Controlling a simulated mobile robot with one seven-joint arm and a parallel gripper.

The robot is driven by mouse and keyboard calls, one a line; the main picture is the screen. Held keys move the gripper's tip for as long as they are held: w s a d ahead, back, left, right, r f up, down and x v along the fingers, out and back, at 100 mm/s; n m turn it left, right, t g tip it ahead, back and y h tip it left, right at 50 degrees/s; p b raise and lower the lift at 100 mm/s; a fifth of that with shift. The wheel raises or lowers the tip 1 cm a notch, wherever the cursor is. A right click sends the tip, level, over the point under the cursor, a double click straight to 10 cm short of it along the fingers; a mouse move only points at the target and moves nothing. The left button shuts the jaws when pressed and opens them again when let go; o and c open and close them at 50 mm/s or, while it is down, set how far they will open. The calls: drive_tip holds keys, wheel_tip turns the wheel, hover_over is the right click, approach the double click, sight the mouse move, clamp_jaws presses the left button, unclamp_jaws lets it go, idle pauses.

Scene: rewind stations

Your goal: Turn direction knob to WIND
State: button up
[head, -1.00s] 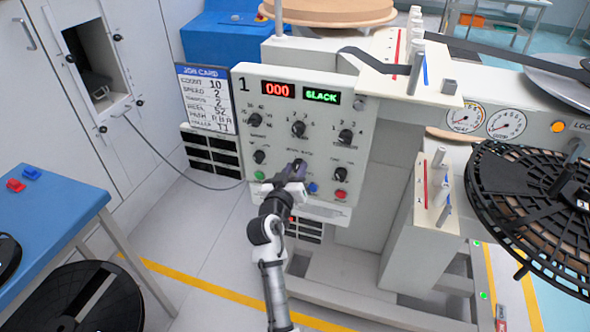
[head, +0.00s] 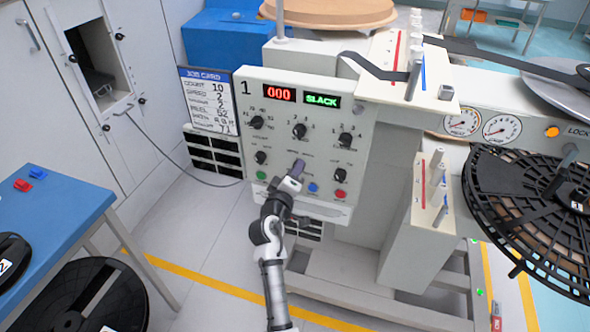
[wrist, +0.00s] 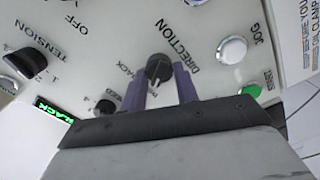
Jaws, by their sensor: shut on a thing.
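The direction knob (wrist: 158,68) is a dark round knob on the light panel, with the word DIRECTION printed beside it in the wrist view. A pale pointer mark shows on its side nearest my gripper; which label it points at I cannot read. The purple fingers of my gripper (wrist: 159,88) lie on either side of the knob and are shut on it. In the head view my gripper (head: 297,170) reaches the lower middle of the control panel (head: 284,128) and hides the knob.
Close by are a white JOG button (wrist: 232,50), a green START button (wrist: 249,90) and a tension knob (wrist: 25,62). The displays read 000 (head: 279,94) and SLACK (head: 321,101). A blue table (head: 50,215) stands at left, a large black reel (head: 530,205) at right.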

idle(0.4)
drive_tip(key=o, duration=1)
drive_tip(key=shift+s, duration=0.1)
drive_tip(key=b+v, duration=0.3)
drive_tip(key=v, duration=1)
drive_tip(key=shift+s+a, duration=0.15)
drive_tip(key=shift+s, duration=0.15)
